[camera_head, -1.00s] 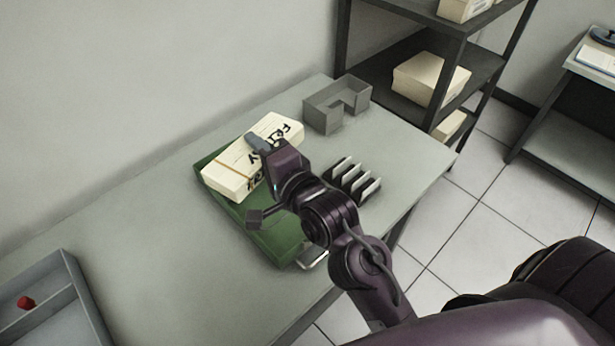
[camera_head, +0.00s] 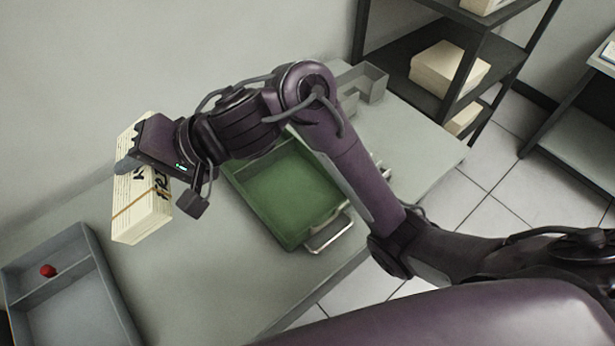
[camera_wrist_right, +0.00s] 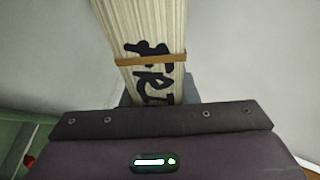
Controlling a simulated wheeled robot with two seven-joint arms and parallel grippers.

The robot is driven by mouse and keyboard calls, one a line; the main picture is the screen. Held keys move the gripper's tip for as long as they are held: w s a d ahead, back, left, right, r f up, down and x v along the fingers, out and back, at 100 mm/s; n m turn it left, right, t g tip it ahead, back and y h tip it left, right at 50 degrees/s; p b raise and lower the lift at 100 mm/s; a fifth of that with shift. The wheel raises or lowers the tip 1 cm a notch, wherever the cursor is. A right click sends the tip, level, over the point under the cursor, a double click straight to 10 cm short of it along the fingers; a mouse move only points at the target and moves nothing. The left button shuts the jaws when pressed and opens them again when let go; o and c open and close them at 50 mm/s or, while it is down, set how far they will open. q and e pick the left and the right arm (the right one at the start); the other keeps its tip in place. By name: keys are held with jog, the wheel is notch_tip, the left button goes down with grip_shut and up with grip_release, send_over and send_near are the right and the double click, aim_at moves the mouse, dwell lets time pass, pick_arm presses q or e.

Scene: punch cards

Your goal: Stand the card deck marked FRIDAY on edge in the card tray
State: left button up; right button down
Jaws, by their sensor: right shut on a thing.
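The FRIDAY card deck (camera_head: 140,215) is a thick cream block with a tan band and black handwriting, partly covered by the gripper. My right gripper (camera_head: 138,163) is shut on the deck and holds it raised, tilted in the picture, left of the green tray. In the right wrist view the deck (camera_wrist_right: 155,30) extends away from the gripper, with part of the black lettering showing. A grey tray (camera_head: 112,282) with a divider stands at front left; no label shows which container is the card tray. My left gripper is not in view.
A red ball (camera_head: 48,271) lies in the grey tray. The empty green tray (camera_head: 290,190) has a metal handle (camera_head: 328,235). A small grey open box (camera_head: 372,82) stands at the back, partly behind my arm. The slotted rack is mostly hidden. Bare table lies between the grey and green trays.

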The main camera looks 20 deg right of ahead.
aim_at(124, 203)
jog(key=s+a+n+g, duration=0.1)
jog(key=n, duration=0.1)
jog(key=s+a+f+n+g+h, duration=0.1)
jog(key=n+g, duration=0.1)
jog(key=s+a+f+n+g+p, duration=0.1)
jog(key=n+g, duration=0.1)
jog(key=shift+s+a+h, duration=0.25)
jog(key=shift+h, duration=0.05)
jog(key=s+d+f+n+g+h+p, duration=0.25)
jog(key=d+f+n+h, duration=0.5)
jog(key=f+n, duration=0.6)
jog(key=w+d+n+t+p, duration=0.1)
jog(key=w+d+n, duration=0.1)
jog(key=d, duration=0.8)
jog(key=w+d+f+n+t+p, duration=0.1)
jog(key=w+d, duration=0.4)
jog(key=d, duration=0.6)
jog(key=shift+d+f+n, duration=0.25)
jog(key=shift+d+n, duration=0.05)
jog(key=shift+n, duration=0.55)
jog(key=shift+f+y, duration=0.2)
jog(key=shift+y, duration=0.05)
jog(key=shift+f+b, duration=1.4)
jog(key=shift+f, duration=0.8)
